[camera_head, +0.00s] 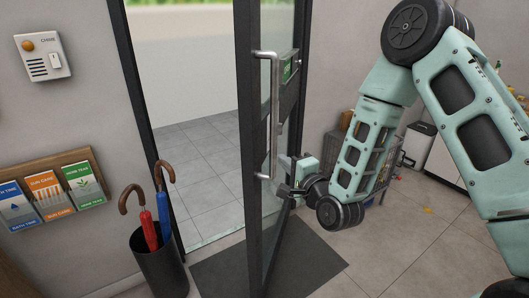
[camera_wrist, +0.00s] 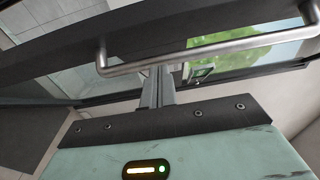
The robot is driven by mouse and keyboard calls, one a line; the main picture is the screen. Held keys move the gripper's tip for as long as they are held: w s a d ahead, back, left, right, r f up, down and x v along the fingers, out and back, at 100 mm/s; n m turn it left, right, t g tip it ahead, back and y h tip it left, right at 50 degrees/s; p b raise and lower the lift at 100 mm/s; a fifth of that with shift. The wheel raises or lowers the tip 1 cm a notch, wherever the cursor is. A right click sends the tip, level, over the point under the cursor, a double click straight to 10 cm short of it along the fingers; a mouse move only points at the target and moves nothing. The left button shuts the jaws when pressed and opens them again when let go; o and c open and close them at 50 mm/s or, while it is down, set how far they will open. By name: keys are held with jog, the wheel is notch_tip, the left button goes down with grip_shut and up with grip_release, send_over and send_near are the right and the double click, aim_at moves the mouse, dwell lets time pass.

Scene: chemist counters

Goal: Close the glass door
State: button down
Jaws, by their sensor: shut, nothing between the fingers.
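The glass door (camera_head: 250,150) stands ajar in the middle of the head view, its dark frame seen nearly edge-on. The doorway to its left is open onto a tiled floor. A silver bar handle (camera_head: 273,110) runs upright on the door; it crosses the wrist view (camera_wrist: 215,49) too. My gripper (camera_head: 283,191) is at the door beside the lower end of the handle. In the wrist view my fingers (camera_wrist: 157,82) are together and empty, with their tips close to the bar. I cannot tell whether they touch it or the door.
A dark mat (camera_head: 310,262) lies under the door. A black stand (camera_head: 160,268) with a red and a blue umbrella is left of the doorway. A leaflet rack (camera_head: 40,168) and a chime box (camera_head: 42,57) are on the left wall. Floor at the lower right (camera_head: 420,255) is clear.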

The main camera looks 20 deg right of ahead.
aim_at(256, 146)
jog(key=w+a+p, duration=0.1)
jog(key=w, duration=0.1)
jog(key=w+a, duration=0.1)
jog(key=w+a+p, duration=0.1)
jog(key=w, duration=0.1)
jog(key=shift+w+a+r+p, duration=0.1)
jog(key=shift+w+a+p, duration=0.2)
jog(key=shift+a, duration=0.1)
jog(key=shift+w+a, duration=0.25)
jog(key=shift+a, duration=0.1)
